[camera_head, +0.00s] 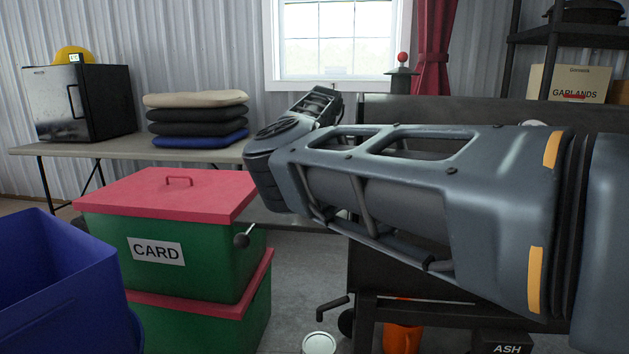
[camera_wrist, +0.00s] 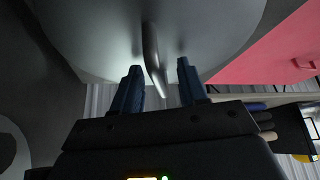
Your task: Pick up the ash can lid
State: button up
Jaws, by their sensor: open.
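In the wrist view, a large smooth grey rounded surface fills the top, and I take it to be the ash can lid (camera_wrist: 85,30). A slim grey bar handle (camera_wrist: 151,50) stands out from it toward the camera. My gripper (camera_wrist: 160,68) is open, with its two dark blue fingers on either side of the handle. I cannot tell whether either finger touches it. In the head view, a black can marked ASH (camera_head: 505,348) is cut off at the bottom edge. My arm hides the gripper and the lid there.
A green CARD box with a pink-red lid (camera_head: 215,187) stands left of my arm, beside a blue bin (camera_head: 50,270). Behind are a table (camera_head: 75,151), folded cushions (camera_head: 195,120) and a black cabinet (camera_head: 85,105). A paint can (camera_head: 319,343) stands on the floor.

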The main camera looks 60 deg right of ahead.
grip_shut()
dwell(0.4)
jog(key=shift+w+r, duration=0.1)
dwell(0.3)
